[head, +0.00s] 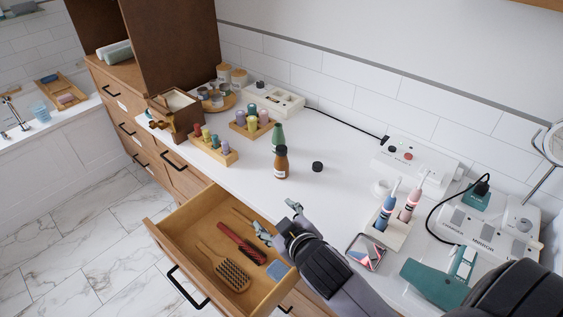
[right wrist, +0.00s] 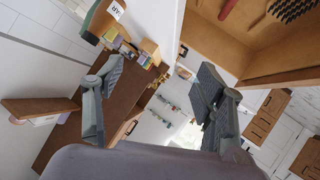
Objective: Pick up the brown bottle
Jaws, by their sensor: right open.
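The brown bottle (head: 281,165), with a dark cap and a pale label, stands upright on the white counter (head: 330,210) in the head view. A green bottle (head: 278,134) stands just behind it. My right gripper (head: 277,218) is open and empty, near the counter's front edge and above the open drawer's right part. It is apart from the bottle, which stands farther back. In the right wrist view its two spread fingers (right wrist: 160,76) have nothing between them. I cannot make out the brown bottle there. My left gripper is not in view.
The open wooden drawer (head: 183,222) holds a red comb and a brush (head: 232,275). A small black lid (head: 317,167) lies right of the bottle. Wooden holders with coloured bottles (head: 214,148) stand to its left. A toothbrush stand (head: 388,232) and a green dryer (head: 435,285) are at right.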

